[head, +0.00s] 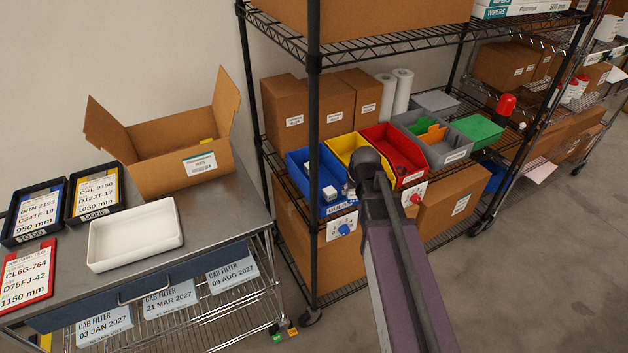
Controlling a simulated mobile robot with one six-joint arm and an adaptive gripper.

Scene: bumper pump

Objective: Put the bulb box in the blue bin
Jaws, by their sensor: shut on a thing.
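The blue bin (306,171) stands at the left end of a row of bins on the middle wire shelf of the rack. A small white box (330,193), which looks like the bulb box, shows at the bin's front right part. My gripper (346,189) is at the right side of the blue bin, mostly hidden by my own wrist and arm. It is shut on the small white box. I cannot tell whether the box touches the bin floor.
A yellow bin (343,145), a red bin (405,149) and grey bins (455,155) stand to the right. A black rack post (313,130) rises close by the blue bin. Left, a bench (210,215) holds an open carton (180,165) and a white tray (135,235).

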